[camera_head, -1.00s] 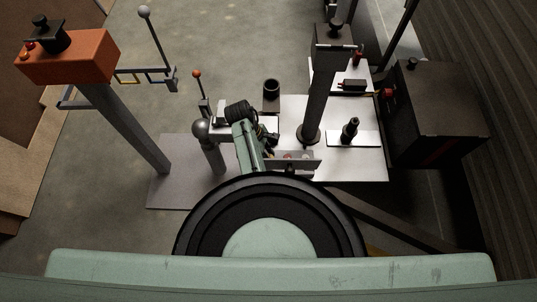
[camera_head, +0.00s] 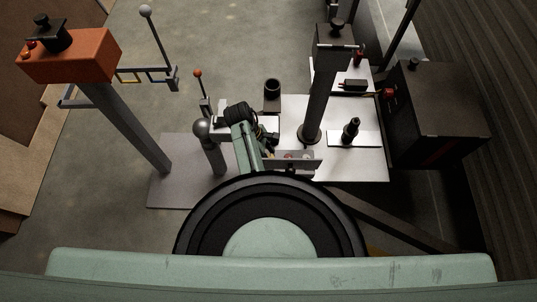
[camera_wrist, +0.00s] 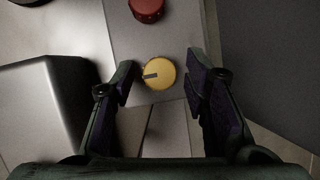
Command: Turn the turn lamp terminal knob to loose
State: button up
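In the wrist view a round yellow knob (camera_wrist: 159,74) with a dark pointer mark toward its left sits on a grey panel (camera_wrist: 185,25). A dark red knob (camera_wrist: 147,8) sits above it, cut by the top edge. No label is readable, so I cannot tell which is the lamp terminal knob. My gripper (camera_wrist: 162,66) is open, with one finger left and one right of the yellow knob, and gaps on both sides. In the head view my arm hides much of the panel, and the fingertips are too small to make out.
A grey box-like block (camera_wrist: 40,112) stands left of my fingers in the wrist view. In the head view a grey post (camera_head: 318,95) and a black fitting (camera_head: 350,130) stand on a pale bench (camera_head: 365,165). A dark cabinet (camera_head: 435,115) stands right. Open floor lies behind.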

jog(key=shift+r, duration=0.1)
jog(key=v, duration=0.5)
jog(key=shift+w+a+r, duration=0.1)
jog(key=shift+r, duration=0.05)
jog(key=w+a, duration=0.3)
jog(key=a, duration=0.8)
jog(key=shift+a+f, duration=0.15)
jog(key=shift+f, duration=0.1)
